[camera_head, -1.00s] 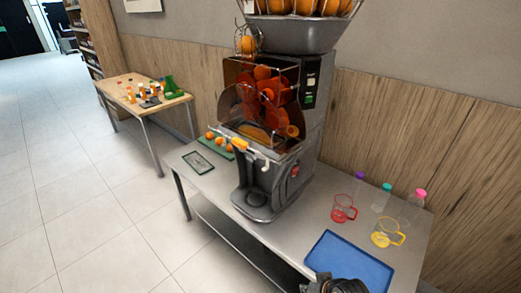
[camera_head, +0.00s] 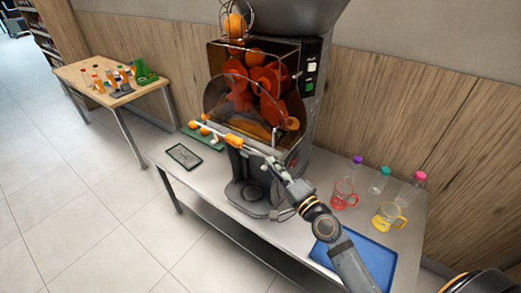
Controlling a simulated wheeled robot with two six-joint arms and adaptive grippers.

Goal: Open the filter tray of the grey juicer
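The grey juicer (camera_head: 307,120) stands upright on the metal table, with a clear orange-tinted front cover (camera_head: 240,112) over its pressing parts. Below the cover, the filter tray front (camera_head: 254,148) shows as a pale bar sloping down to the right, with an orange piece on it. I see no clear gap showing it pulled out. My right gripper (camera_head: 279,172) is at the right end of this bar, in front of the juicer. It overlaps the tray's right end, and contact cannot be told. Its fingers are too small to read. My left gripper is not in view.
A red cup (camera_head: 343,196), a yellow cup (camera_head: 389,216) and several capped bottles (camera_head: 379,181) stand right of the juicer. A blue tray (camera_head: 375,262) lies under my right arm. A dark green-edged tray (camera_head: 184,156) lies left. A wooden table (camera_head: 120,97) stands farther left.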

